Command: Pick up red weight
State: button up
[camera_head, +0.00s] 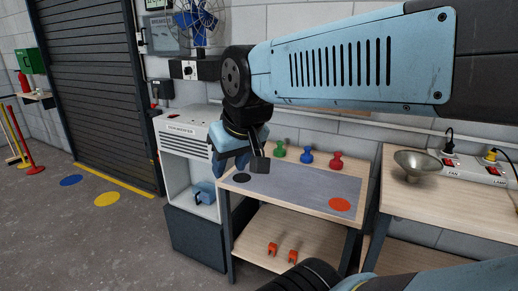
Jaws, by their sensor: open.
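The red weight (336,160) stands upright at the back of the wooden workbench (341,222). A blue weight (307,156) and a green weight (280,149) stand in a row to its left. My gripper (248,163) is at the end of my blue arm, left of the weights, over the left part of the bench. It is open and nothing shows between its fingers. The red weight is clear of the gripper, with the blue and green weights in between.
A grey mat (290,184) with a red disc (339,204) and a black disc (240,178) covers the bench top. Orange pieces (272,248) lie on the lower shelf. A white cabinet (183,147) stands left.

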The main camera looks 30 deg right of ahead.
aim_at(336, 164)
jog(key=z, duration=0.4)
jog(key=i, duration=1.1)
jog(key=z, duration=0.45)
jog(key=k, duration=0.7)
jog(key=z, duration=0.25)
jog(key=i, duration=0.7)
jog(key=u, duration=0.15)
